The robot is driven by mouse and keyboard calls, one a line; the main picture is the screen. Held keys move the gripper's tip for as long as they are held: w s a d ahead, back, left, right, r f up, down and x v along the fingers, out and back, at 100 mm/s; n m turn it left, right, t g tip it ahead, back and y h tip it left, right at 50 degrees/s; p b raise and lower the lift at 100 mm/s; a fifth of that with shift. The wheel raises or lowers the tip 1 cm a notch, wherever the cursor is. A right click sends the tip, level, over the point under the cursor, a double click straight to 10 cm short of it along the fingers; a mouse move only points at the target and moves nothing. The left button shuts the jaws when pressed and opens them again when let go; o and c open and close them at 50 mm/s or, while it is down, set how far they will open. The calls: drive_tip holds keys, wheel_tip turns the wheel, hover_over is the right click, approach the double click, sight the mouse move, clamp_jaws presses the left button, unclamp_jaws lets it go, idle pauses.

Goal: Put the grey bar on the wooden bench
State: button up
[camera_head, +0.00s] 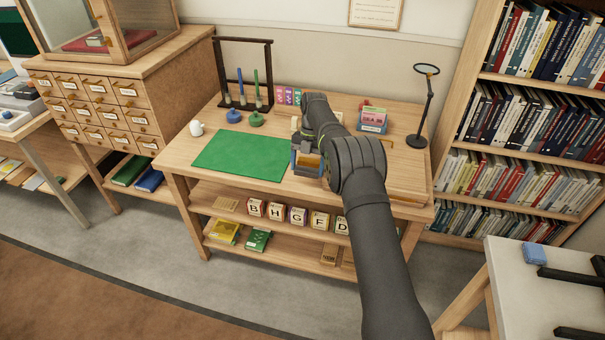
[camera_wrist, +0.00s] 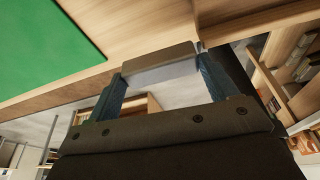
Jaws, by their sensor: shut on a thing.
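The grey bar (camera_wrist: 158,66) sits between the two blue fingers of my gripper (camera_wrist: 163,76) in the wrist view. My gripper is shut on it, with a finger at each end. The wooden bench (camera_head: 403,165) fills the middle of the head view, and its top also shows beyond the bar in the wrist view (camera_wrist: 130,25). In the head view my gripper (camera_head: 307,163) is at the bench's front edge, just right of the green mat. I cannot make out the bar clearly there, and cannot tell whether it touches the bench.
A green mat (camera_head: 242,155) covers the left of the bench top. Behind it are a blue pot (camera_head: 234,116), a green pot (camera_head: 256,119) and a dark rack (camera_head: 243,42). A magnifier stand (camera_head: 428,105) and a card box (camera_head: 373,119) stand right.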

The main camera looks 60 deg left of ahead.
sight(303, 167)
drive_tip(key=shift+s+a+f, duration=0.5)
drive_tip(key=shift+s+a, duration=0.05)
drive_tip(key=shift+a, duration=0.15)
drive_tip(key=shift+f, duration=1.95)
drive_tip(key=shift+f, duration=0.1)
drive_tip(key=o, duration=1)
drive_tip(key=shift+f, duration=0.1)
drive_tip(key=shift+o, duration=0.2)
drive_tip(key=v, duration=0.8)
drive_tip(key=shift+s+d+f, duration=0.1)
drive_tip(key=shift+f, duration=0.1)
